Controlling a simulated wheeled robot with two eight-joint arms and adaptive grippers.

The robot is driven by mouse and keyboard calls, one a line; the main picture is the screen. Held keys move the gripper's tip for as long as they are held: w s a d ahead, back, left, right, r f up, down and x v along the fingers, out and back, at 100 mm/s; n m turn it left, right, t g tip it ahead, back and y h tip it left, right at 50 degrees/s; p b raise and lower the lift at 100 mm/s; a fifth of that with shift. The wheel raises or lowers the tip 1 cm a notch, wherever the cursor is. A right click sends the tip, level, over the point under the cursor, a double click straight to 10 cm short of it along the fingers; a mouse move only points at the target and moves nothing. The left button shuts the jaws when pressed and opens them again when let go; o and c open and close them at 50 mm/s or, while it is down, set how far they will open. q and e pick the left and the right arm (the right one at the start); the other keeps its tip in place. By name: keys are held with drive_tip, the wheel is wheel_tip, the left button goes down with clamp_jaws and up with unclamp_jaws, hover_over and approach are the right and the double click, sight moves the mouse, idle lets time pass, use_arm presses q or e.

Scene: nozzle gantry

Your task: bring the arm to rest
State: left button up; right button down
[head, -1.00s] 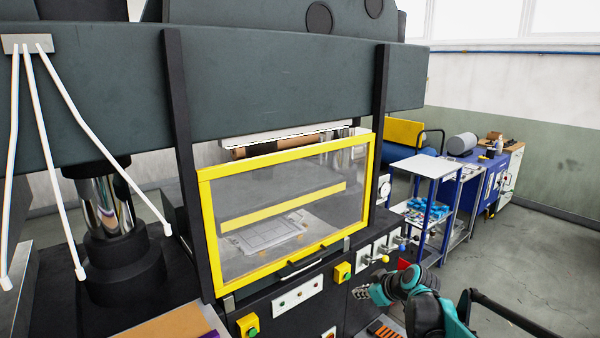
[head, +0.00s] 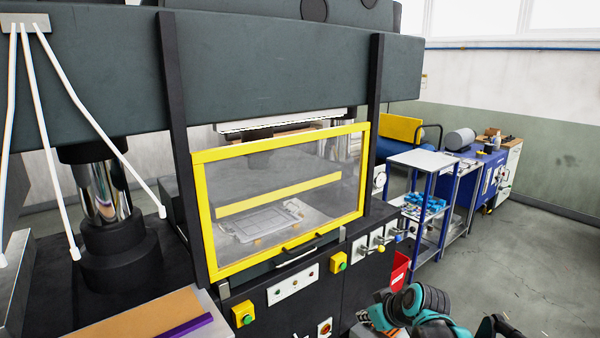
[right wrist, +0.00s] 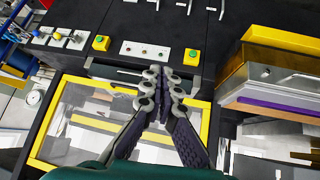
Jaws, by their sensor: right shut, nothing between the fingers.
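My right gripper (right wrist: 162,76) shows in the right wrist view with its two grey fingertips close together. It is shut and holds nothing. In that view the picture is turned over, and the fingers lie in front of the press's control panel and guard door. In the head view my teal and black right arm is at the bottom right, low in front of the press. Its fingers cannot be made out clearly there. My left gripper is not in view.
The press has a yellow-framed clear guard (head: 198,215), closed, with a light plate (head: 262,220) inside. Yellow button boxes (head: 243,314) and a red bin (head: 399,273) are on its front. A brown-topped table (head: 130,325) stands at left. Floor at right (head: 545,270) is clear.

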drive_tip(key=s+d+f+m+h+b, duration=0.1)
drive_tip(key=s+f+m+b, duration=0.1)
drive_tip(key=s+f+b, duration=0.2)
drive_tip(key=s+f+m+h+b, duration=0.2)
drive_tip(key=s+f, duration=0.8)
drive_tip(key=s, duration=0.8)
drive_tip(key=shift+s+d+f+m+b, duration=0.2)
drive_tip(key=shift+s+d+m+b, duration=0.15)
drive_tip(key=shift+m+b, duration=0.65)
